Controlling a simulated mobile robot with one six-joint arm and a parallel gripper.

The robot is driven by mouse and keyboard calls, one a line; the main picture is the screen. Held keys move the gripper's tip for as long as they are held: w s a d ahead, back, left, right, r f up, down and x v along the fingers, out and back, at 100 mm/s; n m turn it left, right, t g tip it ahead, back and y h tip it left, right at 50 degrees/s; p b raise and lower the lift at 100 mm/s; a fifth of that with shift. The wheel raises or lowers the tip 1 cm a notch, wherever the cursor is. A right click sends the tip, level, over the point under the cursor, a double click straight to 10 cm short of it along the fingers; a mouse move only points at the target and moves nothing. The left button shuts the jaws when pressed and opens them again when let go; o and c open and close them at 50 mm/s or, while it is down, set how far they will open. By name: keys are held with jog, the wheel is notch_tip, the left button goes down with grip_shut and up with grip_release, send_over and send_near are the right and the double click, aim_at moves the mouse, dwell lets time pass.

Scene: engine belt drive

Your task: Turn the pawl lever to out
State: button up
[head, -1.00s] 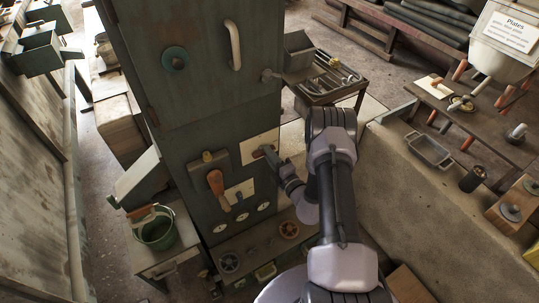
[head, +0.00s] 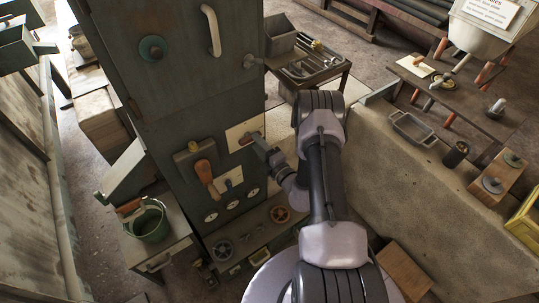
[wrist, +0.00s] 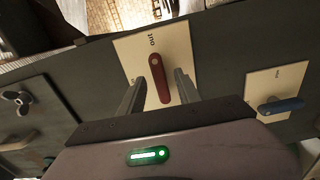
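A red lever (wrist: 154,80) sits on a cream plate marked OUT (wrist: 130,52) on the dark cabinet front. In the wrist view its free end points away from the OUT mark, toward my gripper. My gripper (wrist: 160,84) is open, with one finger on each side of the lever; contact is not clear. In the head view the cream plate (head: 250,126) and red lever (head: 244,139) show just left of my gripper (head: 258,143). A blue lever (wrist: 281,106) is on a second cream plate at the right. I cannot read a name beside either lever.
An orange-handled lever (head: 205,172) stands out from the cabinet (head: 170,105) close by. A black knob (wrist: 18,103) is at the left in the wrist view. A green bucket (head: 150,222) stands on a side table. A concrete ledge (head: 400,195) lies right of my arm.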

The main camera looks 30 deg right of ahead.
jog(key=s+p, duration=0.2)
jog(key=s, duration=1.4)
jog(key=shift+d, duration=0.25)
